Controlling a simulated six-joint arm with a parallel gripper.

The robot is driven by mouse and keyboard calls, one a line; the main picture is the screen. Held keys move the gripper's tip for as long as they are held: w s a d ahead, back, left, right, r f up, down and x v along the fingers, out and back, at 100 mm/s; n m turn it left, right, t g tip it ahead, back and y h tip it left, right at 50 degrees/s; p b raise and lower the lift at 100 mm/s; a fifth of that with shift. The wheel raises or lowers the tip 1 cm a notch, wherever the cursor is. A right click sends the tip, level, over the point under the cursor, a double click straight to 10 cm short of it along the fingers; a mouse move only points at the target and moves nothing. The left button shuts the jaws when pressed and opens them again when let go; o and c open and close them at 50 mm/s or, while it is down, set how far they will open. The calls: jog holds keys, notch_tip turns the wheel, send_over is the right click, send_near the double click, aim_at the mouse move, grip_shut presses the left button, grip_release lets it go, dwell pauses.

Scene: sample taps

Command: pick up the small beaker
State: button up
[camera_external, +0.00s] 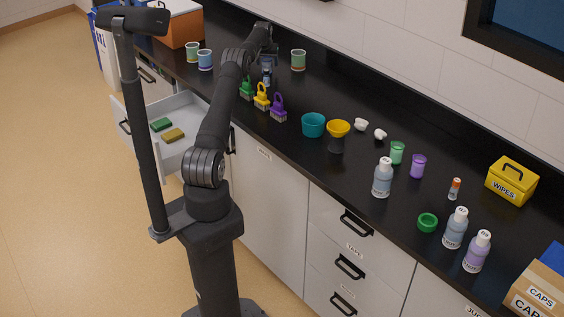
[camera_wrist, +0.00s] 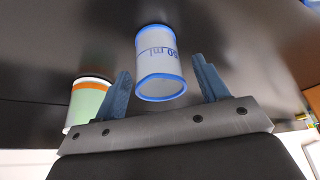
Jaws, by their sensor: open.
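A small clear beaker (camera_wrist: 160,62) with a blue rim and a blue "50 ml" marking shows in the wrist view. It appears between the two blue-grey fingers of my gripper (camera_wrist: 161,66), with a visible gap on each side. The fingers are open and hold nothing. In the external view my gripper (camera_external: 267,80) is low over the far part of the black counter. The beaker cannot be made out clearly there, at or behind the fingers.
A green beaker with an orange band (camera_wrist: 90,103) stands left of my fingers in the wrist view. A similar beaker (camera_external: 298,60) is on the counter. Green, yellow and purple handled tools (camera_external: 262,98) stand nearer. A drawer (camera_external: 175,125) hangs open.

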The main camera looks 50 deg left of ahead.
jog(key=c, duration=1)
jog(key=shift+c, duration=0.2)
jog(key=shift+r, duration=0.1)
jog(key=shift+r, duration=0.55)
jog(key=w+d+r, duration=0.1)
jog(key=d+r, duration=0.8)
jog(key=d, duration=0.2)
jog(key=shift+w+d+r, duration=0.25)
jog(key=shift+d+r, duration=0.05)
jog(key=shift+r, duration=0.05)
